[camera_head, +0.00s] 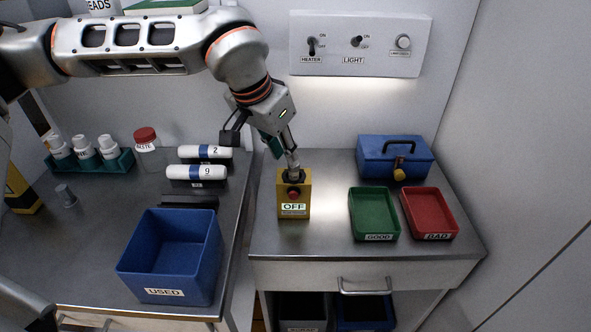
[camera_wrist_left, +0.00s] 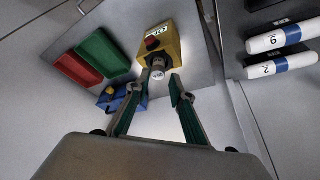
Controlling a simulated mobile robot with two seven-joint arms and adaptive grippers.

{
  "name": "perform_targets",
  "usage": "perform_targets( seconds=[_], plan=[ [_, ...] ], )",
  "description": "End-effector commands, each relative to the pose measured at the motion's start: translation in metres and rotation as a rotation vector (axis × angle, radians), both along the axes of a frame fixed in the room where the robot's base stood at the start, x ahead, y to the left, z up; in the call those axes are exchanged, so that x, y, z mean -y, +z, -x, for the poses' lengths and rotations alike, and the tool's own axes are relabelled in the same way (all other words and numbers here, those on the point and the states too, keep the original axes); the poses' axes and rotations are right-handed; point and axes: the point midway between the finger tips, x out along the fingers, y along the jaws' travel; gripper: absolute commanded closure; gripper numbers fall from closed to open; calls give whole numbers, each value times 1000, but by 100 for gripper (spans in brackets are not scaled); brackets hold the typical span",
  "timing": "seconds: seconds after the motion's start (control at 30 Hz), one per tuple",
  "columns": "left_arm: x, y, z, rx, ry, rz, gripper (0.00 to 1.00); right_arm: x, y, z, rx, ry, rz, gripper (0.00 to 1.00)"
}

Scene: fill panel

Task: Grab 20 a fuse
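A yellow box (camera_head: 294,205) with a red button and an OFF label stands at the left of the right-hand cabinet top. A small silver capped piece (camera_head: 293,175), possibly the fuse, sits at the top of this box; no rating is readable on it. It also shows in the left wrist view (camera_wrist_left: 158,70). My left gripper (camera_head: 283,154) is just above and behind the box. In the left wrist view its fingers (camera_wrist_left: 155,84) are apart, with the silver piece beyond and between the tips. My right gripper is not in view.
A green GOOD tray (camera_head: 355,226), a red BAD tray (camera_head: 452,204) and a blue toolbox (camera_head: 372,163) stand to the right. On the left bench are a blue USED bin (camera_head: 134,262), white cylinders (camera_head: 187,172) and a bottle rack (camera_head: 122,167). A switch panel (camera_head: 382,62) is on the wall.

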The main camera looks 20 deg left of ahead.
Motion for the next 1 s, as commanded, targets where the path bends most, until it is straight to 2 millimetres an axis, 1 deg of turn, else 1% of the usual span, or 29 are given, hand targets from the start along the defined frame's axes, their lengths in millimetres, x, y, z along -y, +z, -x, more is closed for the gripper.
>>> perform_targets(
  seconds=[0.03, 0.13, 0.3, 0.4, 0.5, 0.7, 0.73, 0.77, 0.8, 0.83, 1.0],
  plan=[
    [1, -5, -1, -2, 0, 0, 78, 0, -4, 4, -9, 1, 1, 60],
    [3, -14, -5, -3, 1, 0, 78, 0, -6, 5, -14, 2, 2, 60],
    [9, -37, -14, -4, 0, 1, 78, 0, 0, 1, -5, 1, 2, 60],
    [10, -47, -19, -2, 2, 2, 78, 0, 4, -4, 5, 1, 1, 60],
    [11, -51, -21, -1, 3, 2, 78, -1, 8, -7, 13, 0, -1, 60],
    [11, -52, -21, 0, 2, 2, 78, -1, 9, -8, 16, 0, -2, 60],
    [11, -52, -21, 0, 2, 3, 80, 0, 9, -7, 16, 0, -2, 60],
    [11, -52, -21, 0, 2, 3, 88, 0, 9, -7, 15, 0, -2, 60],
    [11, -52, -21, 0, 2, 3, 98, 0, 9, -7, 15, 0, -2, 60],
    [11, -52, -21, -1, 2, 3, 100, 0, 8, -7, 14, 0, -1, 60],
    [11, -52, -21, 0, 2, 3, 100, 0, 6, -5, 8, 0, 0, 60]
  ],
)
